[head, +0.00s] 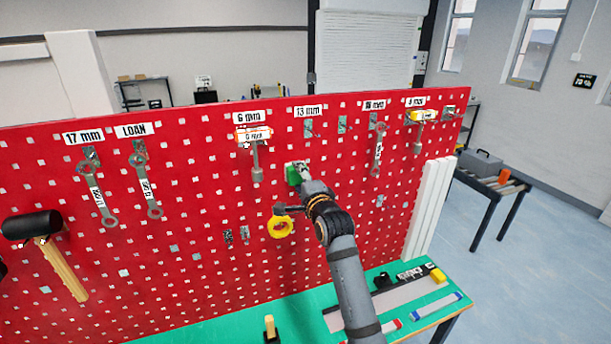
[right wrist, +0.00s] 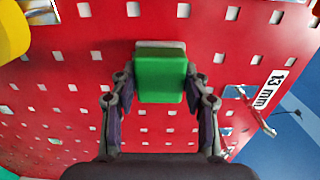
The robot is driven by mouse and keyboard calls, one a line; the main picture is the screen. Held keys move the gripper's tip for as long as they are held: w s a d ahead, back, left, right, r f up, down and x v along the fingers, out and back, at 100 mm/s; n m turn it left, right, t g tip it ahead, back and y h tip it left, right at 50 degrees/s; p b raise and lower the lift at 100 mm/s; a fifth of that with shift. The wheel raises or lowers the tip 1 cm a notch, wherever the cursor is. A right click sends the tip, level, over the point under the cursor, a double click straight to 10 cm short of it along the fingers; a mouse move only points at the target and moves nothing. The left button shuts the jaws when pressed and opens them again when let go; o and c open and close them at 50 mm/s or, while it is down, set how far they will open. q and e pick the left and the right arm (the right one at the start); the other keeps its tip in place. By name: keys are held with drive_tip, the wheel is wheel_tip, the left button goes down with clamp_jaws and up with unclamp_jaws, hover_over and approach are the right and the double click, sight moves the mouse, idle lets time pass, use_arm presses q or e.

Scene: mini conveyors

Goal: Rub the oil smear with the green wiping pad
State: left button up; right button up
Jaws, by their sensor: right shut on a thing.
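The green wiping pad (head: 293,176) is at the red pegboard (head: 215,215), below the 13 mm label. In the right wrist view the pad (right wrist: 160,78) sits between the two fingers of my right gripper (right wrist: 160,90), which is shut on it. A pale grey strip shows along the pad's far edge. The pad is close to the board; I cannot tell if it touches. My right gripper (head: 302,186) also shows in the head view, with its arm coming up from below. I see no oil smear in either view; it may be hidden behind the pad. My left gripper is not in view.
Several wrenches hang on the board, including one under the 6 mm label (head: 249,117). A black mallet (head: 35,226) hangs at far left. The green bench (head: 205,333) below holds several tools at right.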

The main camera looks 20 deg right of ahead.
drive_tip(key=shift+d, duration=0.1)
drive_tip(key=shift+s, duration=0.15)
drive_tip(key=shift+s+p, duration=0.3)
drive_tip(key=shift+p, duration=0.05)
drive_tip(key=s+p, duration=0.1)
drive_tip(key=s, duration=0.3)
drive_tip(key=shift+d, duration=0.1)
drive_tip(key=shift+s+p, duration=0.35)
drive_tip(key=shift+s, duration=0.2)
drive_tip(key=shift+w+f, duration=0.1)
